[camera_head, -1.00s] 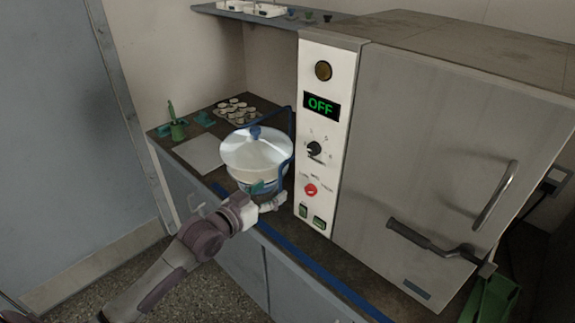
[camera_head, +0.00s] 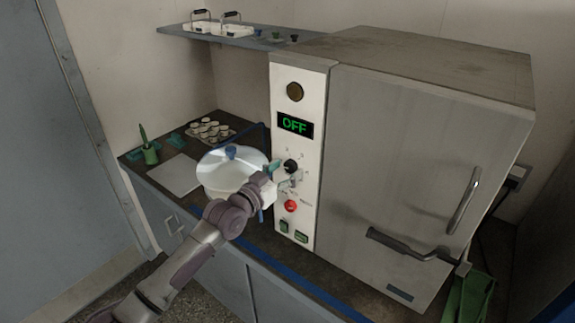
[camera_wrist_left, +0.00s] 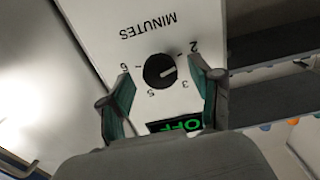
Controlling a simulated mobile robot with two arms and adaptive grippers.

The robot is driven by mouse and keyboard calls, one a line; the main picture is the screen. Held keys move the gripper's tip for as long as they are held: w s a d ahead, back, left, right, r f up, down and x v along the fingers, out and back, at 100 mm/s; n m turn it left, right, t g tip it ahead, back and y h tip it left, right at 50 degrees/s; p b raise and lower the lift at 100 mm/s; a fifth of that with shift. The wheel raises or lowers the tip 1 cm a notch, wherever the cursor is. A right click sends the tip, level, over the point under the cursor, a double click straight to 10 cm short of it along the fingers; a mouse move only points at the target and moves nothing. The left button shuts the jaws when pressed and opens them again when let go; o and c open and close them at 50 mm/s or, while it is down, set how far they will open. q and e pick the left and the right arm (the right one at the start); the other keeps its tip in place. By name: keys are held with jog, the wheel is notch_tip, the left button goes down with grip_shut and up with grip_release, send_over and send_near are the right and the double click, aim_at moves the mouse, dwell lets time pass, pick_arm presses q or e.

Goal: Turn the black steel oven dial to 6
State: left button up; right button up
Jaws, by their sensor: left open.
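The black dial (camera_head: 291,165) is on the white control panel of the oven. In the left wrist view the dial (camera_wrist_left: 158,71) shows upside down, with the numbers 2, 3, 5 and 6 and the word MINUTES around it. Its pale pointer mark faces right in that view, toward the side of the 2 and 3, away from the 6. My left gripper (camera_head: 281,176) is at the panel by the dial. In the wrist view its two teal fingers (camera_wrist_left: 162,78) are open on either side of the dial, with gaps visible. My right gripper is not in view.
The display (camera_head: 295,125) reads OFF in green. A white lidded pot (camera_head: 222,172) stands left of the oven, close to my arm. The oven door handle (camera_head: 463,202) is at the right.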

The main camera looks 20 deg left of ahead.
pick_arm(q)
jog(key=shift+w+d, duration=0.15)
jog(key=shift+w, duration=0.35)
jog(key=c, duration=1.1)
jog(key=shift+c, duration=0.2)
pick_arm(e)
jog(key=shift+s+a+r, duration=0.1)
